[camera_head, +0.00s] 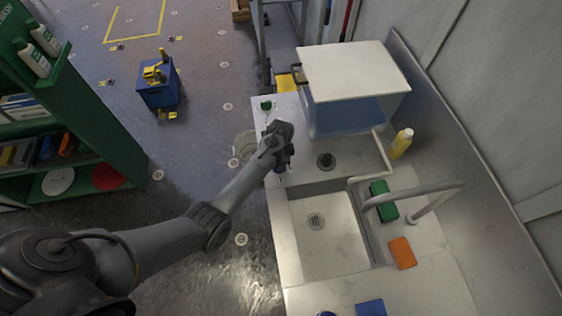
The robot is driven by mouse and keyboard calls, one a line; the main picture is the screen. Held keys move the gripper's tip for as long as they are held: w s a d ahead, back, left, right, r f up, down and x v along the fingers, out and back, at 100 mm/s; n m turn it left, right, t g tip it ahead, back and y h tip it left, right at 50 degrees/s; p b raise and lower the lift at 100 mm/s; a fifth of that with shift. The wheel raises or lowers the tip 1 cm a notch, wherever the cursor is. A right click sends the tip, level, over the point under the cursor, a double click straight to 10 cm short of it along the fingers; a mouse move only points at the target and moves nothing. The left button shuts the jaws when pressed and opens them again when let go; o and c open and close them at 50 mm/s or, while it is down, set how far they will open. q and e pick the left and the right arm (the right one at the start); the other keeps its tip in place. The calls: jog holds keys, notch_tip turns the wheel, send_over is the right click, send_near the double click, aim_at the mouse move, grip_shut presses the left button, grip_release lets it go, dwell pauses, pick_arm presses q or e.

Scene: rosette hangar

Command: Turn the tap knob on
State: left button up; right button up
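A second pale bent pipe (372,165) reaches over the sink's back right corner. I cannot make out the tap knob clearly. My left gripper (282,165) is over the counter's left edge, to the left of the small drain and apart from both pipes. It is small and dark here, and its fingers are not clear enough to show if they are open. My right gripper is not in view.
A green sponge (383,200), an orange sponge (402,252) and a yellow bottle (401,143) stand on the counter right of the sink. A blue item (371,307) lies in front. A white-topped box (355,72) stands behind. Green shelves (75,85) are at left.

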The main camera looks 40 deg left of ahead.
pick_arm(q)
jog(key=shift+c, duration=0.4)
grip_shut()
jog(key=shift+r, duration=0.1)
jog(key=shift+a+r+n+p, duration=0.1)
jog(key=shift+n+p, duration=1.1)
jog(key=shift+n, duration=0.3)
jog(key=n+p, duration=0.1)
jog(key=n, duration=0.2)
jog(key=shift+w+a+n+p, duration=0.1)
jog(key=shift+a+n+p, duration=0.05)
jog(key=shift+n+p, duration=0.25)
jog(key=n+p, duration=0.1)
jog(key=n, duration=0.4)
jog(key=shift+a, duration=0.2)
jog(key=n+p, duration=0.1)
jog(key=n, duration=0.2)
jog(key=shift+a+n, duration=0.1)
jog(key=shift+n, duration=0.2)
jog(key=shift+a+n, duration=0.1)
jog(key=shift+n, duration=1.1)
